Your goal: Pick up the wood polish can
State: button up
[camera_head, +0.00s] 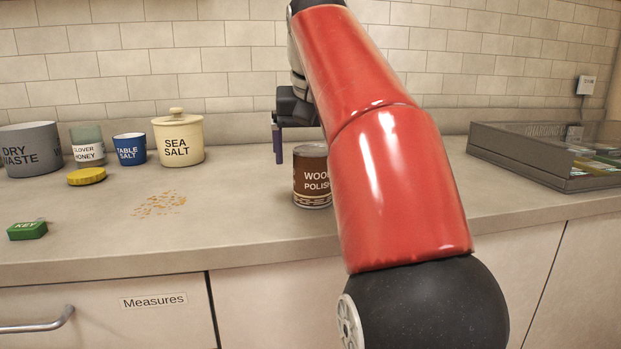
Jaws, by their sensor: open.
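The wood polish can (312,180) stands upright on the counter near the middle of the view. It is brown with white lettering and a pale band at the bottom. My red arm hides its right side. My gripper (281,146) is above and to the left of the can, pointing down. One dark finger shows beside the can's upper left, apart from it as far as I can see. The other finger is hidden. My gripper is open and holds nothing that I can see.
On the counter's left stand the sea salt jar (178,142), table salt cup (130,150), clover honey jar (88,146) and dry waste bin (30,150). A yellow lid (86,176), crumbs (160,203) and green key box (27,230) lie nearer. A grey tray (520,153) is right.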

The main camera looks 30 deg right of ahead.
jog(key=x, duration=0.3)
jog(key=b+x, duration=0.1)
jog(key=x, duration=0.1)
jog(key=shift+w+d+r, duration=0.15)
jog(key=shift+w+d, duration=0.15)
jog(key=shift+w, duration=0.05)
jog(key=c, duration=1.1)
jog(key=shift+c, duration=0.8)
jog(key=shift+r, duration=0.15)
